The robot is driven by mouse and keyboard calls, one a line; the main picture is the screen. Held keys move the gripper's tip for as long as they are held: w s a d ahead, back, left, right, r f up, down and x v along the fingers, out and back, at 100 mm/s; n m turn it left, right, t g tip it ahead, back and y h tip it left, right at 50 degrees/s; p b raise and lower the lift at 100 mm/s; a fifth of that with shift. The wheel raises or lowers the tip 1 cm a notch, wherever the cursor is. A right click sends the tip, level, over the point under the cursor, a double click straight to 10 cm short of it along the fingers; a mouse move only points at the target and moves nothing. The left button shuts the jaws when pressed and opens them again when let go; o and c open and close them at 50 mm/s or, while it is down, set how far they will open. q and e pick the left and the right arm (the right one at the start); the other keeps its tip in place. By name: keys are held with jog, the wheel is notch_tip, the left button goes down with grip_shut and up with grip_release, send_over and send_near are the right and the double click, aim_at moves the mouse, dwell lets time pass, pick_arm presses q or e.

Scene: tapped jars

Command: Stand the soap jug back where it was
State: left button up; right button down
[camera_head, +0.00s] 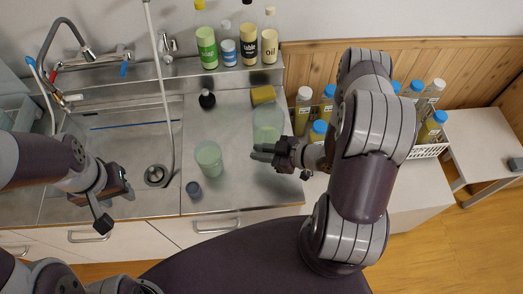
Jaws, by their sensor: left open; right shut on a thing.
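A pale green, see-through jug (268,120) is on the right part of the steel counter, in front of the yellow sponge; I take it to be the soap jug. My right gripper (262,153) is at its near side, shut on it. The fingers and the jug's lower edge overlap, so I cannot tell whether the jug touches the counter. A second pale green, see-through vessel (208,158) stands further left on the counter. My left gripper (113,205) is open and empty, above the front edge of the sink.
A small dark blue cup (194,189) and a black object (207,99) stand near the second vessel. A yellow sponge (263,95) lies behind the jug. Several bottles (249,45) line the back ledge. Blue-capped and white-capped bottles (304,107) stand to the right. The sink (120,150) is left.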

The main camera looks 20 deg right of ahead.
jog(key=shift+f, duration=0.3)
dwell(0.4)
jog(key=c, duration=1)
grip_release()
jog(key=shift+o, duration=0.2)
jog(key=p+v, duration=0.2)
jog(key=v, duration=0.6)
jog(key=shift+p, duration=0.4)
jog(key=b+v, duration=0.2)
jog(key=v, duration=1)
jog(key=shift+s+d+r+b, duration=0.15)
jog(key=shift+s+d+b, duration=0.1)
jog(key=shift+b, duration=0.15)
